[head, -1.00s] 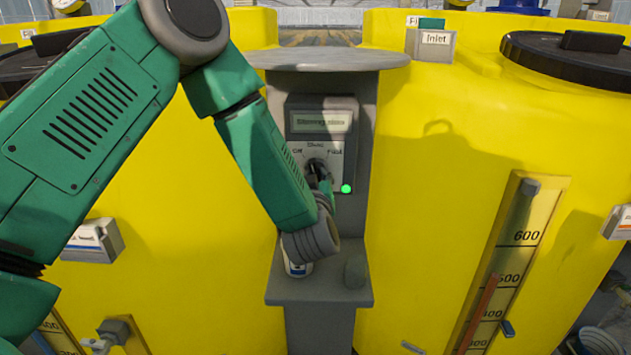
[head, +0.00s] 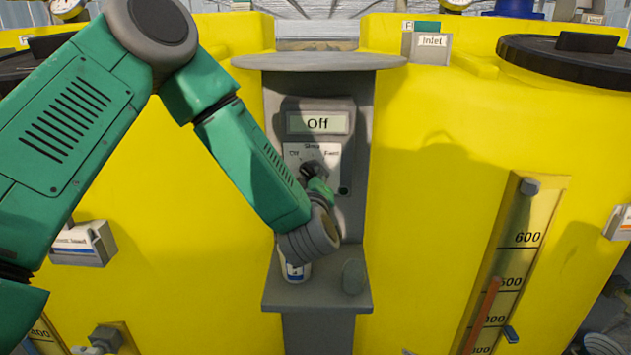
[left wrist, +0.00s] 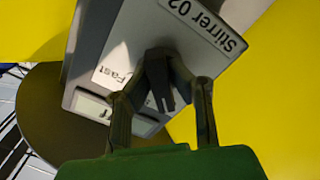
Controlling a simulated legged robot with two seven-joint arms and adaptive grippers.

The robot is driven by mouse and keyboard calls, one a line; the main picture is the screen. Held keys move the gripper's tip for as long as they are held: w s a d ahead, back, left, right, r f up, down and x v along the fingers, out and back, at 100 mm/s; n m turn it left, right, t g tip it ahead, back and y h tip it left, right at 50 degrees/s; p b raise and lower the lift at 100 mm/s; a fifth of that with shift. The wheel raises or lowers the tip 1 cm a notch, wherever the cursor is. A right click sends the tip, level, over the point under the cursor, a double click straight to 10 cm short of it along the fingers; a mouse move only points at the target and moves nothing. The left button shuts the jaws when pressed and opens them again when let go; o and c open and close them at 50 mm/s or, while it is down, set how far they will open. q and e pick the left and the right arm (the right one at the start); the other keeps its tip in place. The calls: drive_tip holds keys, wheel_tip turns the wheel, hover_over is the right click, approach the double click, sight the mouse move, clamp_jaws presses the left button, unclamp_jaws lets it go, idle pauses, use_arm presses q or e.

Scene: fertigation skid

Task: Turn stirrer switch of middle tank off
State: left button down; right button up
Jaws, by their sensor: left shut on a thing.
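The stirrer control box (head: 318,140) stands on a grey post between two yellow tanks. Its display (head: 317,123) reads "Off", and the small lamp (head: 344,190) at its lower right is dark. My left gripper (head: 315,178) is at the dial, and its fingers partly hide the knob. In the left wrist view, the fingers (left wrist: 160,92) are shut on the dark knob (left wrist: 159,75). A label there reads "Stirrer 02" (left wrist: 203,24), and the word "Fast" shows beside the knob. My right gripper is in no view.
A grey shelf (head: 315,296) below the box holds a small white-and-blue container (head: 296,271) and a grey rounded object (head: 353,276). A round grey cover (head: 318,61) overhangs the box. Yellow tanks (head: 440,220) stand close on both sides.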

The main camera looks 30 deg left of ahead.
use_arm(q)
drive_tip(key=shift+a+r, duration=0.15)
drive_tip(key=shift+r, duration=0.1)
drive_tip(key=c, duration=1.5)
unclamp_jaws()
drive_tip(key=shift+c, duration=0.2)
drive_tip(key=shift+o, duration=0.3)
drive_tip(key=shift+s+r, duration=0.1)
drive_tip(key=shift+s, duration=0.05)
drive_tip(key=shift+f, duration=0.3)
drive_tip(key=v, duration=1.2)
